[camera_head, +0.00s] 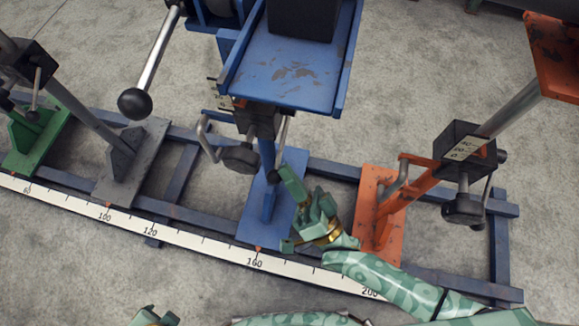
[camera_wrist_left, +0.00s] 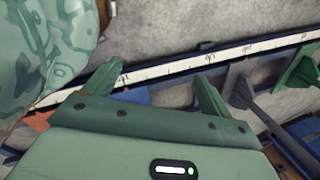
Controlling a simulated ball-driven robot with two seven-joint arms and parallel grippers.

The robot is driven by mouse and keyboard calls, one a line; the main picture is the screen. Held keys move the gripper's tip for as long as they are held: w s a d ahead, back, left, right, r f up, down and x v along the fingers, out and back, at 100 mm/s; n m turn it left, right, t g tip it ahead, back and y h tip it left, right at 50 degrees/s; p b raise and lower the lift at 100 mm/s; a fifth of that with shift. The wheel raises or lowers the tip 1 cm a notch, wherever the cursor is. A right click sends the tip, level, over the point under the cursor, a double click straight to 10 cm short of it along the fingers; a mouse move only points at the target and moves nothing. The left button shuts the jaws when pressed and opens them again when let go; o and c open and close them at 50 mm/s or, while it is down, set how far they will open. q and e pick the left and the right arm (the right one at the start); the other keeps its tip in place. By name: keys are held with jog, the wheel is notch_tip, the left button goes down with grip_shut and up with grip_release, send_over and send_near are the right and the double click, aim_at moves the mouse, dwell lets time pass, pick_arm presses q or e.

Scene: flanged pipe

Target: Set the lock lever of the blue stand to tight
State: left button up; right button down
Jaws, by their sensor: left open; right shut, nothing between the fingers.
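The blue stand (camera_head: 268,198) is in the middle of the head view, its post rising from a blue foot plate on the rail frame. Its lock lever (camera_head: 281,138) is a thin steel rod hanging down steeply beside the black clamp, with a dark ball end (camera_head: 274,177). My right gripper (camera_head: 287,178) is shut and empty, its fingertips right beside that ball; I cannot tell whether they touch. My left gripper (camera_wrist_left: 142,88) is open and empty in the left wrist view; only a bit of it (camera_head: 155,317) shows at the bottom of the head view.
A black hand knob (camera_head: 240,158) and a bent steel crank (camera_head: 207,140) sit left of the blue post. An orange stand (camera_head: 380,205) is close on the right; grey (camera_head: 130,160) and green (camera_head: 35,135) stands are left. A white scale (camera_head: 190,240) runs along the front.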

pick_arm(q)
jog(key=shift+w+d+r+t+h+b, duration=0.1)
jog(key=shift+w+d+t+h+b, duration=0.25)
jog(key=shift+w+d, duration=0.25)
pick_arm(e)
jog(key=shift+w+d+f, duration=0.1)
jog(key=shift+w+f, duration=0.15)
jog(key=shift+f, duration=0.4)
pick_arm(q)
jog(key=shift+d, duration=0.1)
pick_arm(e)
jog(key=shift+w+f, duration=0.1)
jog(key=shift+f, duration=0.05)
notch_tip(320, 180, up, 4)
jog(key=s+d+p, duration=0.1)
jog(key=d+p, duration=0.1)
jog(key=p, duration=0.2)
pick_arm(q)
jog(key=shift+g+y, duration=0.65)
jog(key=s+a+b, duration=0.1)
jog(key=s, duration=0.1)
jog(key=s+a, duration=0.1)
jog(key=shift+s+b, duration=0.4)
pick_arm(e)
jog(key=s+d+f, duration=0.1)
jog(key=d+f, duration=0.5)
jog(key=f, duration=0.1)
jog(key=shift+d+f, duration=0.3)
pick_arm(q)
jog(key=shift+f, duration=0.2)
